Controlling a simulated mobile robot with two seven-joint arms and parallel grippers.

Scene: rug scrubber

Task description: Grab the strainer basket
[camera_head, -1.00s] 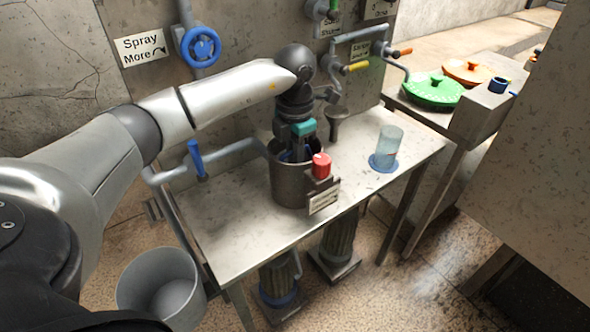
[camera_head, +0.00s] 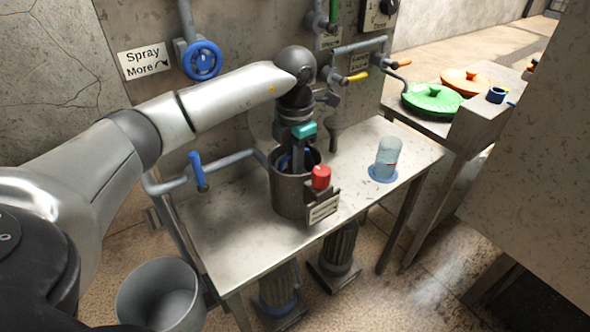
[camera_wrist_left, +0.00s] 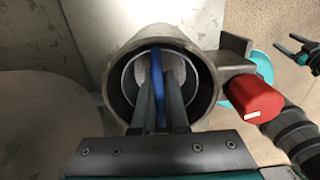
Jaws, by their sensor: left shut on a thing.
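The strainer basket (camera_wrist_left: 142,72) sits inside a round grey metal pot (camera_head: 289,195) on the table. In the left wrist view, it shows as a pale inside with an upright blue handle (camera_wrist_left: 157,84). My left gripper (camera_wrist_left: 158,108) reaches down into the pot from above, its two fingers shut on the blue handle. In the head view, the wrist stands above the pot, and the gripper and a bit of blue show at the mouth. The lower part of the basket is hidden by the pot wall. A dark, teal-marked shape at the wrist view's right edge may be my right gripper.
A red knob (camera_head: 321,177) and a label are fixed at the pot's right side. A glass (camera_head: 389,157) stands on a blue disc to the right. A funnel (camera_head: 335,130) is behind the pot. Pipes line the wall. A bucket (camera_head: 160,295) stands on the floor, front left.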

